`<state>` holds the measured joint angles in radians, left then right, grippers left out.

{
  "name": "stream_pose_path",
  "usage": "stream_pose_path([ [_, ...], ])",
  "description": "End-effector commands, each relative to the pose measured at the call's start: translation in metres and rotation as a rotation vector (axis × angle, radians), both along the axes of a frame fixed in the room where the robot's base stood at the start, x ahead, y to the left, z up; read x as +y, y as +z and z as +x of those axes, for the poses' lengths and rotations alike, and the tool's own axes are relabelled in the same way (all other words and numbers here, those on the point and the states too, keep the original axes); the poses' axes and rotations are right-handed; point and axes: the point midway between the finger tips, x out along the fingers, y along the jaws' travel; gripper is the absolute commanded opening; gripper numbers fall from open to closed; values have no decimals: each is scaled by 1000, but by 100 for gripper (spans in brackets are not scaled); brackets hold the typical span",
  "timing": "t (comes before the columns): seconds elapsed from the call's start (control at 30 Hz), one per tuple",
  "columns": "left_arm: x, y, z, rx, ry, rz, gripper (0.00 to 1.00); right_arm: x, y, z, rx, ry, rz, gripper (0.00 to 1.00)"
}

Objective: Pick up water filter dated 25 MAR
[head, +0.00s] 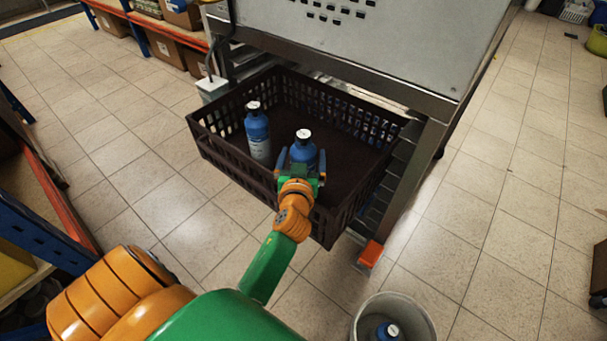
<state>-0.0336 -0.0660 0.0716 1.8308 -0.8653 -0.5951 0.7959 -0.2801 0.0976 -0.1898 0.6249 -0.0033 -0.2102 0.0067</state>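Two blue bottle-shaped water filters with white caps stand upright in a dark crate (225,165). The rear-left filter (257,135) shows a pale label, too small to read. The front filter (303,150) is nearer the crate's front wall, and my gripper hides its lower part. My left gripper (302,168) reaches over the crate's front rim. Its fingers stand on either side of the front filter and look slightly apart from it. A third blue filter (387,331) with a white cap is in a pale bin at the bottom. No date is readable. My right gripper is not in view.
The crate sits on a metal rack (400,165) under a large grey panel (370,45). The pale round bin (417,310) stands on the floor in front. Shelving with an orange edge (50,175) is at left. Tiled floor is open on the right.

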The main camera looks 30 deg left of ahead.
Motion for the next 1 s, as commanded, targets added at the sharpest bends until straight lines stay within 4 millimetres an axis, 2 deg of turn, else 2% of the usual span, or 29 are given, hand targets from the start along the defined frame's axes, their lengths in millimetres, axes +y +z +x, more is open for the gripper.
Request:
stream_pose_path([
  [0.03,0,0,0,0,0,0,86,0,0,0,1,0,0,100],
  [0.3,0,0,0,0,0,0,14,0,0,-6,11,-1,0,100],
  [0.37,0,0,0,1,0,0,0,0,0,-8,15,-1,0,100],
  [0.67,0,3,0,0,0,0,0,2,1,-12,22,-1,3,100],
  [0.77,0,19,0,-4,0,1,0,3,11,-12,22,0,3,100],
  [1.0,0,79,1,-8,1,1,0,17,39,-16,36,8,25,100],
])
